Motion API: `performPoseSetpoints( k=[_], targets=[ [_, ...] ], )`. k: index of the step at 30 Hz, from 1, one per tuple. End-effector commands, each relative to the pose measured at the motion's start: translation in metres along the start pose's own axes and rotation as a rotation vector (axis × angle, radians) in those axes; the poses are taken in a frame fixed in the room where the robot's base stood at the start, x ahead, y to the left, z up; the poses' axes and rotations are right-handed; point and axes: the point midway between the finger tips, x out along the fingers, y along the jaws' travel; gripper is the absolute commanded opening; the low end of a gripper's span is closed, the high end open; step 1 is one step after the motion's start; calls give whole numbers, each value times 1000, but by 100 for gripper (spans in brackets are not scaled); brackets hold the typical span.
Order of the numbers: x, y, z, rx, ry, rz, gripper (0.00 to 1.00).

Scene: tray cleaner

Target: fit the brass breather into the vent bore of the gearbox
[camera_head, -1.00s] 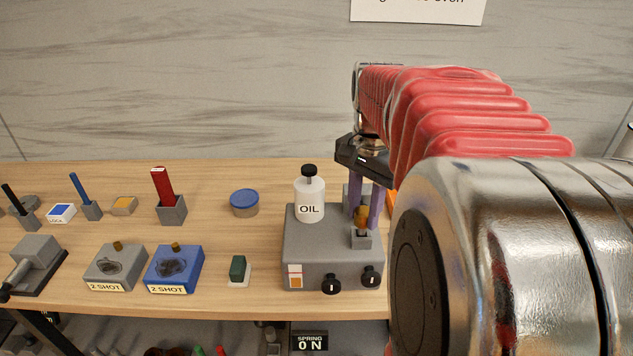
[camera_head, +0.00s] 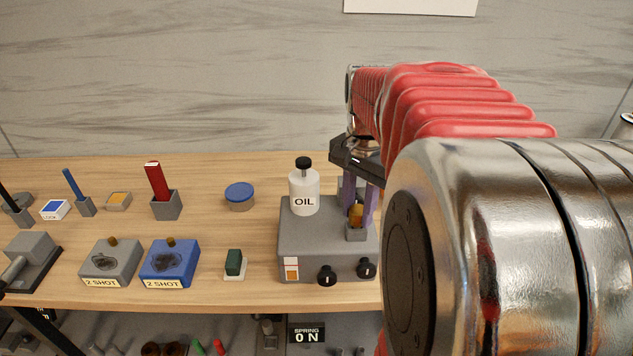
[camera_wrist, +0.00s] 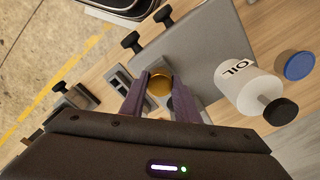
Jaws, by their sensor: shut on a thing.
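The brass breather (camera_head: 356,213) is a small rounded golden piece at the small grey holder (camera_head: 355,233) on the front right of a grey box (camera_head: 310,255). My gripper (camera_head: 357,198) points down with its purple fingers on either side of the breather, shut on it. The wrist view shows the breather's round top (camera_wrist: 159,83) between the fingers. Its lower end is hidden, so I cannot tell whether it still sits in the holder. I cannot tell which thing is the gearbox, and no vent bore is clearly seen.
A white OIL bottle (camera_head: 304,192) stands on the grey box, left of my fingers. A blue-lidded tin (camera_head: 239,196), a green block (camera_head: 234,263) and grey and blue 2 SHOT blocks (camera_head: 170,264) stand further left. My arm hides the bench's right side.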

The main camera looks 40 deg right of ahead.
Motion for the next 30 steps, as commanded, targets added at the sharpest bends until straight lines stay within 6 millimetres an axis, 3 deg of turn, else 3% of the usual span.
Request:
performPoseSetpoints(
  k=[20, 21, 30],
  targets=[
    [12, 0, 0, 0, 0, 0, 6],
    [12, 0, 0, 0, 0, 0, 31],
    [11, 0, 0, 0, 0, 0, 50]
  ],
)
